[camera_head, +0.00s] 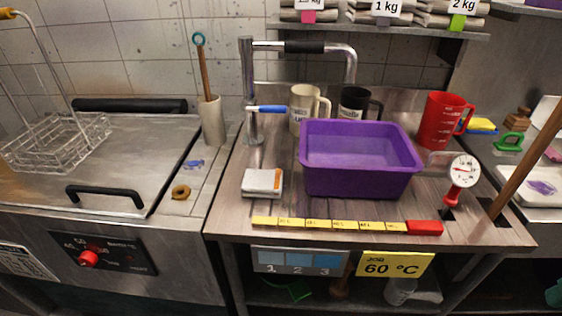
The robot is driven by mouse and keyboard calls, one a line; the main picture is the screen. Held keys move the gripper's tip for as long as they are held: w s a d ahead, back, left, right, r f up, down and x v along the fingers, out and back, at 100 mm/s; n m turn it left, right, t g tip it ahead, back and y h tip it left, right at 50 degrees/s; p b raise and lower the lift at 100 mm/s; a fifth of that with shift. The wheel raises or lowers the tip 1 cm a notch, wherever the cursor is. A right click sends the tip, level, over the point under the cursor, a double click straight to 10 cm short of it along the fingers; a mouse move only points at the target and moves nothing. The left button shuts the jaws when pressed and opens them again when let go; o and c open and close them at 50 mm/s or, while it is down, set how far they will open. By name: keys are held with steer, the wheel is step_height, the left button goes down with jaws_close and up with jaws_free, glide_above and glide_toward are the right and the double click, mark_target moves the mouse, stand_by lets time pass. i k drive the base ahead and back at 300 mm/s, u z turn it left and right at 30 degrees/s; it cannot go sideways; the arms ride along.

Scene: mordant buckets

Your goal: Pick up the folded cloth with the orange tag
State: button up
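A small pale, flat block that looks like the folded cloth (259,184) lies on the wooden-looking counter, left of the purple tub. An orange strip, which looks like its tag (277,179), shows at its right side. It lies apart from the tub and behind the yellow strip along the counter's front. Nothing covers it. My gripper is not in view.
The purple tub (360,180) stands right of the cloth. A tap (249,90) with a blue lever rises behind it. Mugs, a red jug (445,120) and a dial thermometer (463,172) stand farther right. A lidded steel vat (110,150) is left. More folded cloths (435,20) lie on a shelf.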

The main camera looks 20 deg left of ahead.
mark_target(260, 184)
steer(key=z, duration=2.7)
steer(key=k, duration=2.55)
steer(key=u, duration=2.05)
